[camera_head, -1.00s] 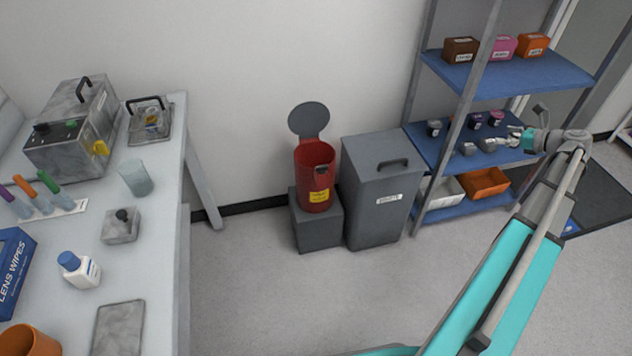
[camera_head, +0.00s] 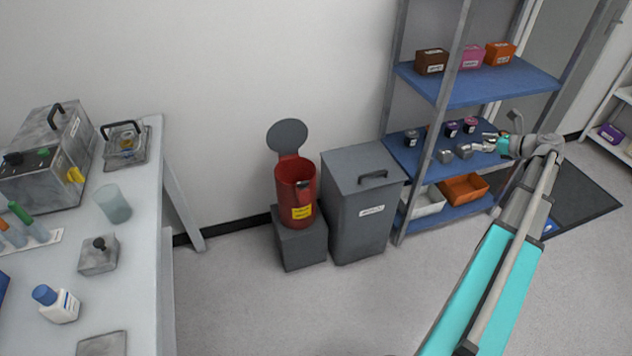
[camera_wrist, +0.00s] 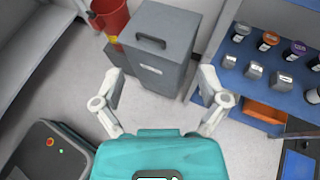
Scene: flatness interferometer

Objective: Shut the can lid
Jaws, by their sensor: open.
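The red can (camera_head: 297,197) stands on a dark grey block (camera_head: 301,243) against the wall, with a yellow label on its front. Its round grey lid (camera_head: 287,136) stands up and open at the back of the can. In the wrist view the red can (camera_wrist: 108,15) is partly cut off at the top left, and its lid is out of frame. My gripper (camera_head: 488,143) is at the right, in front of the shelf and well away from the can. In the wrist view my gripper (camera_wrist: 158,92) has its fingers spread, with nothing between them.
A grey bin (camera_head: 359,210) with a handled top stands right beside the can. The blue shelf unit (camera_head: 470,92) holds boxes, small jars and trays. A table (camera_head: 142,205) with instruments is at the left. The floor (camera_head: 260,310) in front is clear.

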